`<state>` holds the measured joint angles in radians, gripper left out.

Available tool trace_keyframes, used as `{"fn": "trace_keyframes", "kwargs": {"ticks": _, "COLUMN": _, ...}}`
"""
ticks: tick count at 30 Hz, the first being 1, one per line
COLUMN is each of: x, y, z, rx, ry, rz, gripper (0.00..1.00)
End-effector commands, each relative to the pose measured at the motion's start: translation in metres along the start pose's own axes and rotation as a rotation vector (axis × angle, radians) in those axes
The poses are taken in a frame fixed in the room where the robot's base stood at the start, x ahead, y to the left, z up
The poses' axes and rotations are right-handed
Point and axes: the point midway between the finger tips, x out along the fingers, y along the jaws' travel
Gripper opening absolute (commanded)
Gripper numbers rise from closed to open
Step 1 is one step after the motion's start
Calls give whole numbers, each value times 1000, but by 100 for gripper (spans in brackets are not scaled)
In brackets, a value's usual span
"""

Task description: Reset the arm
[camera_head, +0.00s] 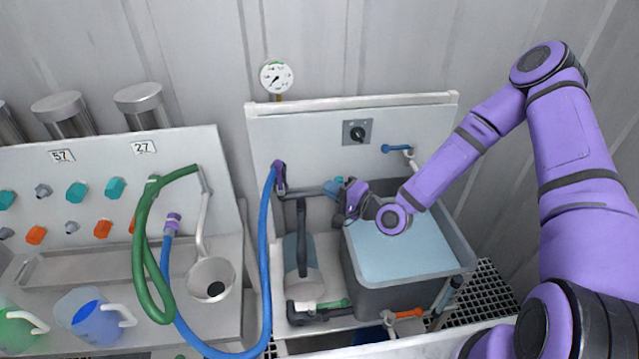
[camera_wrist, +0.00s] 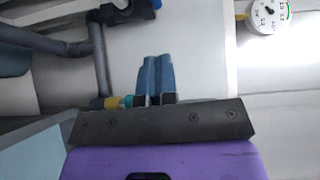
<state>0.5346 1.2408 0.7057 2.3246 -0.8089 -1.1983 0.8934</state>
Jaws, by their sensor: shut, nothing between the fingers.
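My purple arm (camera_head: 475,140) reaches in from the right, bent at the elbow, with its wrist above the grey tank of pale blue liquid (camera_head: 372,270). My gripper (camera_head: 336,188) is at the tank's back left, in front of the white panel (camera_head: 320,135), pointing left. In the wrist view its two blue-grey fingers (camera_wrist: 155,78) are together with nothing between them. A small yellow and teal fitting (camera_wrist: 117,102) shows just left of the fingers; I cannot tell whether it touches them.
A blue hose (camera_head: 264,240) hangs from the panel left of my gripper. A gauge (camera_head: 277,77) is on the wall, and a black knob (camera_head: 357,132) and blue-handled valve (camera_head: 397,148) are on the panel. Left are a green hose (camera_head: 143,255), a funnel (camera_head: 212,275) and a blue-filled jug (camera_head: 88,315).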

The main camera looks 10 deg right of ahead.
Motion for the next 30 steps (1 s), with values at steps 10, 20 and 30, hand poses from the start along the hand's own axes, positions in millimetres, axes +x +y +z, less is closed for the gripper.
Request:
{"fn": "trace_keyframes", "kwargs": {"ticks": 10, "x": -9, "y": -1, "z": -1, "rx": -30, "ry": -14, "rz": 26, "gripper": 0}}
{"fn": "trace_keyframes", "kwargs": {"ticks": 20, "x": -20, "y": -13, "z": -19, "rx": -340, "ry": -124, "rz": 307, "gripper": 0}}
{"fn": "trace_keyframes", "kwargs": {"ticks": 30, "x": -50, "y": -50, "z": -51, "rx": -651, "ry": -192, "rz": 629, "gripper": 0}}
